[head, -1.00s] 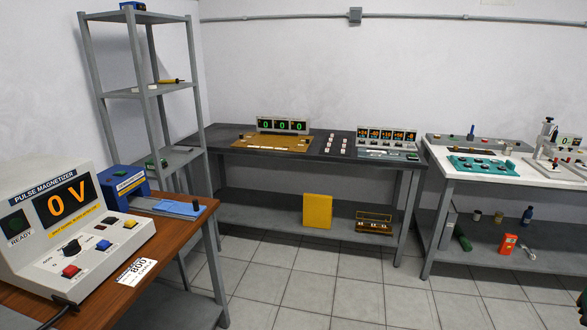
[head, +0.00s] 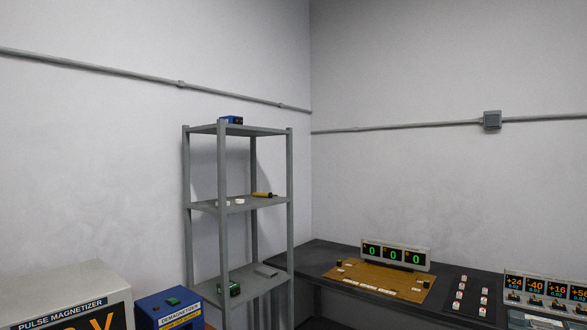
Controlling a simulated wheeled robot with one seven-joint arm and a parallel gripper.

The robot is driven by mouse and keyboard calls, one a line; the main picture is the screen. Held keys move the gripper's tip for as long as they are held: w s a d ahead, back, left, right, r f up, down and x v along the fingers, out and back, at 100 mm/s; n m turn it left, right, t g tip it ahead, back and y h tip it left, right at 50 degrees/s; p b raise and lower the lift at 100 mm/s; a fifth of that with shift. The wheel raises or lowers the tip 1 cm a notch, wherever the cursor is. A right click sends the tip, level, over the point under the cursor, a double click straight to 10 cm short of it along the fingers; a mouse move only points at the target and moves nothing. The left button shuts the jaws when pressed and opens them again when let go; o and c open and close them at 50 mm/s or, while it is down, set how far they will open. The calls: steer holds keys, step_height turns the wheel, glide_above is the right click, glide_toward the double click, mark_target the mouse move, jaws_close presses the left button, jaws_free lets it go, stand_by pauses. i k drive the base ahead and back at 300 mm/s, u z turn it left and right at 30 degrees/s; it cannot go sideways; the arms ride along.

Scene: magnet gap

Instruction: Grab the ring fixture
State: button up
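I cannot pick out the ring fixture for certain. On the middle shelf of the grey rack (head: 221,165) lie small pale pieces (head: 239,201), too small to tell their shape, beside a yellow and black tool (head: 263,195). A blue box (head: 231,120) stands on the rack's top shelf. A dark green device (head: 233,289) and a flat grey piece (head: 265,271) lie on its lower shelf. My gripper is not in view.
A pulse magnetizer (head: 66,296) and a blue demagnetizer (head: 169,307) stand at the lower left. A dark bench (head: 318,256) holds a tan board (head: 375,279), a three-digit display (head: 396,254), small white pieces (head: 459,295) and a row of meters (head: 545,288). The floor is out of view.

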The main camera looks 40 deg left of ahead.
mark_target(229, 119)
steer(key=u, duration=0.15)
steer(key=i, duration=1.15)
steer(key=u, duration=0.9)
steer(key=i, duration=1.2)
steer(key=u, duration=0.6)
